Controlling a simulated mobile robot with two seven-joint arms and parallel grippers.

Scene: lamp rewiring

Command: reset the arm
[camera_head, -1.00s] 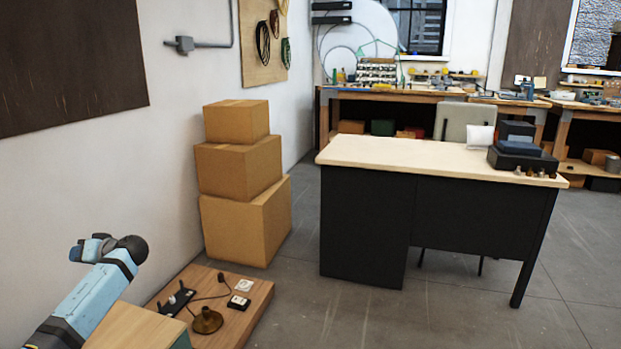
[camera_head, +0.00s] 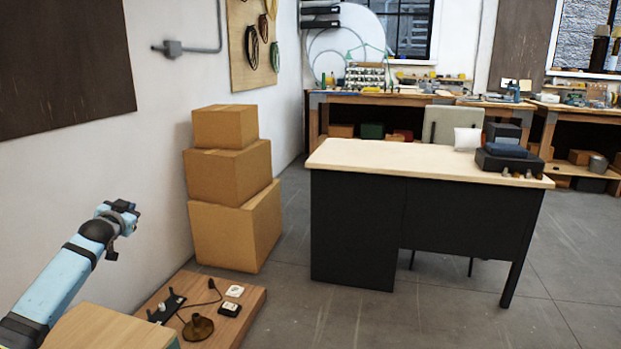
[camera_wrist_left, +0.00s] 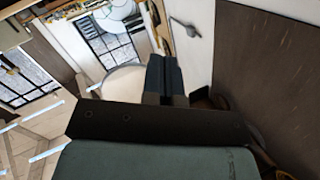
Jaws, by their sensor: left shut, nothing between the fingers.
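My left arm comes in from the lower left in the head view and reaches up beside the wall. My left gripper (camera_head: 126,208) is small at its end, in the air, apart from the wall and the boxes. In the left wrist view its two dark fingers (camera_wrist_left: 166,78) are together with nothing between them. A low wooden platform (camera_head: 246,304) lies right of and below the arm. On it are a brown round lamp base (camera_head: 198,328), a black holder (camera_head: 167,307), a cord, a white piece (camera_head: 235,291) and a black-and-white piece (camera_head: 230,310). My right gripper is not in view.
Stacked cardboard boxes (camera_head: 235,228) stand by the wall behind the platform. A desk (camera_head: 358,236) with a pale top stands right of them. A wooden surface (camera_head: 110,328) is at the lower left. Grey floor (camera_head: 290,310) is clear between platform and desk.

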